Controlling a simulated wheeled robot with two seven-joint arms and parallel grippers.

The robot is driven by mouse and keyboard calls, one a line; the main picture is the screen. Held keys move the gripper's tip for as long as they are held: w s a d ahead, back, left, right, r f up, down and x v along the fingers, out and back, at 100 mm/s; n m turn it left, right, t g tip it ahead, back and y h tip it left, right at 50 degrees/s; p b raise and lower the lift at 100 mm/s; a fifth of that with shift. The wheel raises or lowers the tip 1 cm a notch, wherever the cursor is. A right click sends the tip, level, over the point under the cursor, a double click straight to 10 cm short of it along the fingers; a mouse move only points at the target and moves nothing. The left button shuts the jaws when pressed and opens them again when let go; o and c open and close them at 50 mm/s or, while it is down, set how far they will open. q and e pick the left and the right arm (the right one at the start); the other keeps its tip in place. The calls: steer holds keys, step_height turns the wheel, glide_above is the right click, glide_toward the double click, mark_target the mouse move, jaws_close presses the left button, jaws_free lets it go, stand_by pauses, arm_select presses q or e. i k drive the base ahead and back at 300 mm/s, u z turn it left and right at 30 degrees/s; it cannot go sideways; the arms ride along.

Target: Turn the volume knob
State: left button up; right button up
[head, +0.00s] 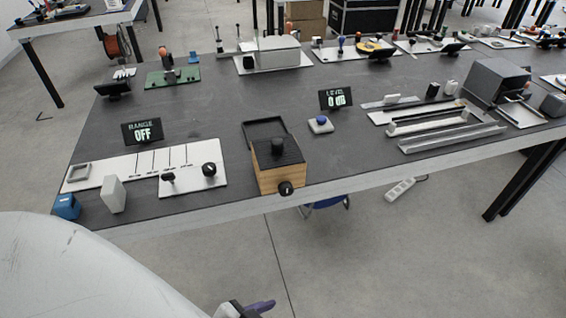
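Several black knobs show in the head view, and I cannot read a volume label on any of them. One round knob (286,188) is on the front of a wooden box (268,178) at the table's front edge. Another black knob (277,146) stands on the box's dark top. A round knob (209,169) and a smaller one (168,178) sit on a white plate (192,182) to the left. A dark and purple tip, seemingly my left gripper (248,309), shows at the bottom edge, well below the table edge and touching none of them. My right gripper is out of view.
A display (336,98) reads LEVEL 0 dB; another (142,131) reads RANGE OFF. A blue-topped button (320,124) is right of the box. Rails (440,127) and a grey box (497,80) stand farther right. The floor before the table is mostly clear.

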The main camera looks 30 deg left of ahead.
mark_target(285, 189)
steer(key=z, duration=0.1)
steer(key=k, duration=1)
steer(key=u, duration=1)
steer(key=i, duration=0.9)
steer(key=z, duration=0.45)
